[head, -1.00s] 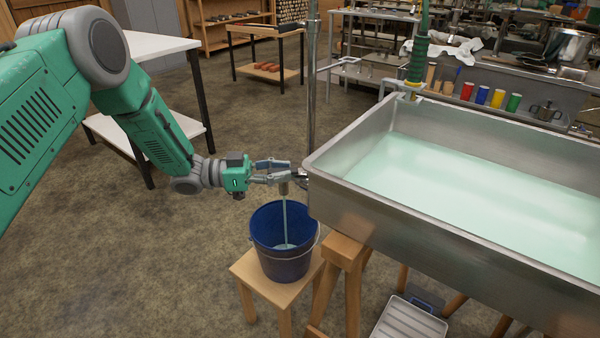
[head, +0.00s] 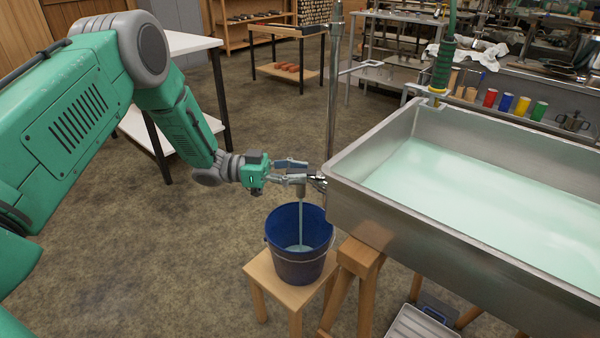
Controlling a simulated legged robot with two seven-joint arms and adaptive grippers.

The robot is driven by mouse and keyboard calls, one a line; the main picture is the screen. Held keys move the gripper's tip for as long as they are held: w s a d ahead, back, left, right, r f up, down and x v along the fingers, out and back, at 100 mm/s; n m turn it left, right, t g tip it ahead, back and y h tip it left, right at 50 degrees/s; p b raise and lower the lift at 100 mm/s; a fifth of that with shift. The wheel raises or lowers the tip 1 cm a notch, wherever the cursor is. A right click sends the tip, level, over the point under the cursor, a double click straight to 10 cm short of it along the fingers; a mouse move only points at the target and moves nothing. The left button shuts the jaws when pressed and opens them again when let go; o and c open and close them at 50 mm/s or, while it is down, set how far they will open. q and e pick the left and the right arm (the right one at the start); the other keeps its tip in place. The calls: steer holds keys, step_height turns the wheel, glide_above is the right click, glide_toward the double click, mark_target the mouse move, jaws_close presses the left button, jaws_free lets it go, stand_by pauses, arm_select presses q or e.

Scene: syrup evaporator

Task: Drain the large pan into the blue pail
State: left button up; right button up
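The large pan (head: 440,225) is a wide steel trough at the right, holding pale green-white liquid (head: 470,190). A spout with a tap (head: 316,183) sticks out at its left corner. A thin stream falls from it into the blue pail (head: 290,262). The pail stands upright on a small wooden stool (head: 262,268), with some liquid at its bottom. My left gripper (head: 299,179) is at the tap, its fingers around or beside the handle; whether they are closed on it is too small to tell. My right gripper is not in view.
A vertical metal pipe (head: 333,100) stands just behind the tap. A green hose (head: 443,65) hangs over the pan's back rim. A wooden trestle (head: 357,258) supports the pan beside the stool. The floor left of the stool is clear.

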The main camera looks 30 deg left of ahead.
arm_select(q)
steer(key=shift+a, duration=0.1)
steer(key=v, duration=1.2)
steer(key=shift+f, duration=0.15)
